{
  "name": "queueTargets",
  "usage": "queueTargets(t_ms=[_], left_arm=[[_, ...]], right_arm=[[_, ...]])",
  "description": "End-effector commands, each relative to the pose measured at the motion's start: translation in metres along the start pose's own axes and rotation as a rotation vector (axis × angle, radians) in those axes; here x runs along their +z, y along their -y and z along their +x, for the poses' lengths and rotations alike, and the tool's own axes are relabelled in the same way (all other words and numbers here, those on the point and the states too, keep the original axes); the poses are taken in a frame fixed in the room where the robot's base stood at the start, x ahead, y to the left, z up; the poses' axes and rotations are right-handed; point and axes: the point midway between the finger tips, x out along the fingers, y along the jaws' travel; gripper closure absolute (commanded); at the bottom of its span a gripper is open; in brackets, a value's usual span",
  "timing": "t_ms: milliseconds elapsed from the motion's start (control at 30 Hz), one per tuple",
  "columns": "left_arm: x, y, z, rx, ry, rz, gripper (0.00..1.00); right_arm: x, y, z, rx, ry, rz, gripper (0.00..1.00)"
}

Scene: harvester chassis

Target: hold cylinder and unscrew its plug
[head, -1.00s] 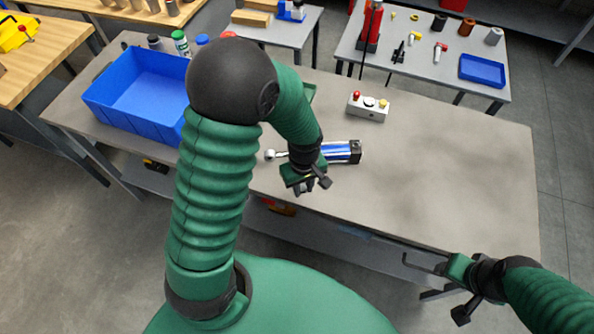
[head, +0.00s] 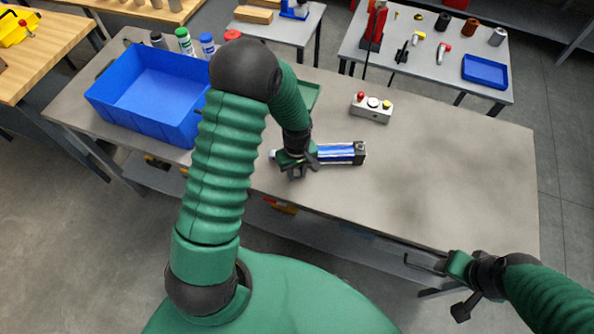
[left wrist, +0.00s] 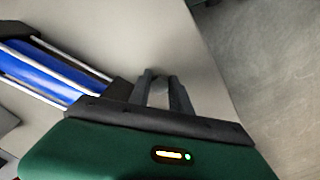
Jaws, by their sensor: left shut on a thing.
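The cylinder (head: 335,153) lies on its side on the workbench, with a blue barrel, silver rods and dark end caps. It also shows at the left of the left wrist view (left wrist: 45,72). My left gripper (head: 297,168) is at the cylinder's left end, shut on its rod end, which the fingers mostly hide. In the left wrist view the two dark fingers (left wrist: 163,92) stand close together beside the near end cap. I cannot make out the plug. My right gripper (head: 447,285) is open and empty off the bench's front right edge, apart from the cylinder.
A blue bin (head: 150,95) stands on the bench at left, with several bottles behind it. A grey box with buttons (head: 372,107) stands behind the cylinder. A green tray (head: 309,97) is partly hidden behind my left arm. The bench's right side (head: 460,170) is clear.

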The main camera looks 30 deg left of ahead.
Motion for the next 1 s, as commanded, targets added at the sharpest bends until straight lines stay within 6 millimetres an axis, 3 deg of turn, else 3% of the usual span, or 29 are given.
queueTargets(t_ms=[267,300,433,767,867,1000], left_arm=[[0.002,-0.002,0.005,-0.001,-0.002,0.001,1.00],[0.002,-0.001,0.005,-0.001,-0.001,0.001,0.71],[0.000,0.000,0.006,0.000,0.000,0.001,0.54],[0.000,0.000,0.001,0.000,0.000,0.000,0.54],[-0.001,0.000,-0.014,0.001,-0.001,-0.001,0.54],[-0.001,-0.002,-0.044,0.004,-0.006,-0.001,0.54]], right_arm=[[0.001,0.000,0.003,0.000,0.000,0.001,0.51],[0.001,0.000,0.003,0.000,0.000,0.001,0.51],[0.001,0.000,0.003,0.000,0.000,0.001,0.51],[0.000,0.000,0.000,0.000,0.000,0.000,0.51],[-0.002,0.000,-0.009,0.000,0.000,0.000,0.51],[0.000,0.000,-0.001,0.000,0.000,0.000,0.51]])
